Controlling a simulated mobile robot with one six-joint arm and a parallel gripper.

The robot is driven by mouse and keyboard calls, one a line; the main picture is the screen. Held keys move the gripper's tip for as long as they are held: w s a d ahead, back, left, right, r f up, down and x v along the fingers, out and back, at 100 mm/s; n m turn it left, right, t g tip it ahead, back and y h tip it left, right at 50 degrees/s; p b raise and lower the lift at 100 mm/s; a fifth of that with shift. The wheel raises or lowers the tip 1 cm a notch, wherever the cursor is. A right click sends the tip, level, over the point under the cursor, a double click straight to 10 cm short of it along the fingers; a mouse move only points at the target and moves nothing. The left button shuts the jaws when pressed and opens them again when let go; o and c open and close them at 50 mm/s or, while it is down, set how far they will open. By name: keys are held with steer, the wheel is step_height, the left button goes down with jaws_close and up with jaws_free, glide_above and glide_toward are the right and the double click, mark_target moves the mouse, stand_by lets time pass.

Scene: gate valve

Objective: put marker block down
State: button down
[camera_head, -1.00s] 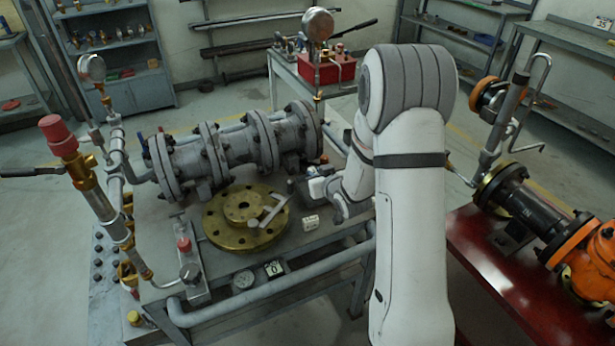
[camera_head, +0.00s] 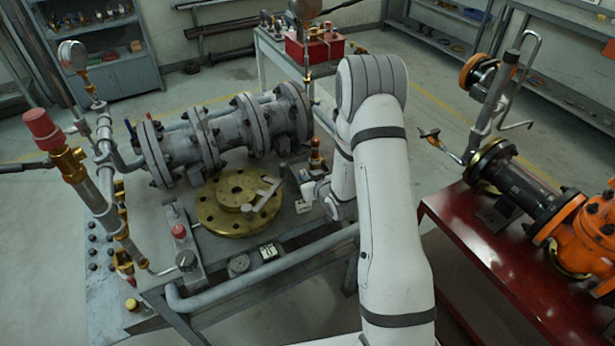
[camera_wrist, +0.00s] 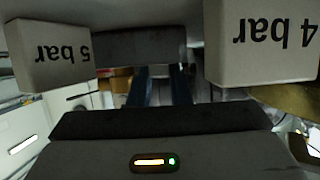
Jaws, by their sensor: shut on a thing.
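My gripper (camera_head: 318,188) is low over the right part of the grey workbench (camera_head: 290,228), right of the brass flange (camera_head: 240,200). It is shut on a marker block, but the held block is hard to make out in the head view. A small white block (camera_head: 303,207) shows just below and left of the gripper. In the wrist view, a pale block marked "5 bar" (camera_wrist: 50,55) is at left and one marked "4 bar" (camera_wrist: 262,45) at right, both upside down. I cannot tell which one is between the fingers.
A grey flanged valve and pipe (camera_head: 225,135) lies behind the brass flange. A brown-and-dark upright fitting (camera_head: 316,158) stands close behind my gripper. A red table (camera_head: 480,240) stands at right.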

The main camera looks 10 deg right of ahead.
steer(key=c, duration=1.3)
jaws_free()
steer(key=shift+c, duration=0.2)
steer(key=b+v, duration=0.2)
steer(key=v, duration=0.9)
steer(key=shift+s+d+r, duration=0.1)
steer(key=shift+s+d, duration=0.1)
steer(key=shift+s, duration=0.1)
steer(key=s+d+r+m+g+h, duration=0.1)
steer(key=s+r+g+h, duration=0.15)
steer(key=r, duration=0.25)
steer(key=s+d+r+m+g+h, duration=0.1)
steer(key=s+d+r+g+h, duration=0.1)
steer(key=s+r, duration=0.3)
steer(key=s+a+r+g, duration=0.2)
steer(key=s+r, duration=0.2)
steer(key=s, duration=0.4)
steer(key=s+a+r+m+g, duration=0.1)
steer(key=s+a+r+g, duration=0.1)
steer(key=s+r, duration=0.3)
steer(key=s+g+y, duration=0.1)
steer(key=s, duration=0.2)
steer(key=shift+s, duration=0.2)
steer(key=shift+r+g, duration=0.1)
steer(key=shift+g, duration=0.15)
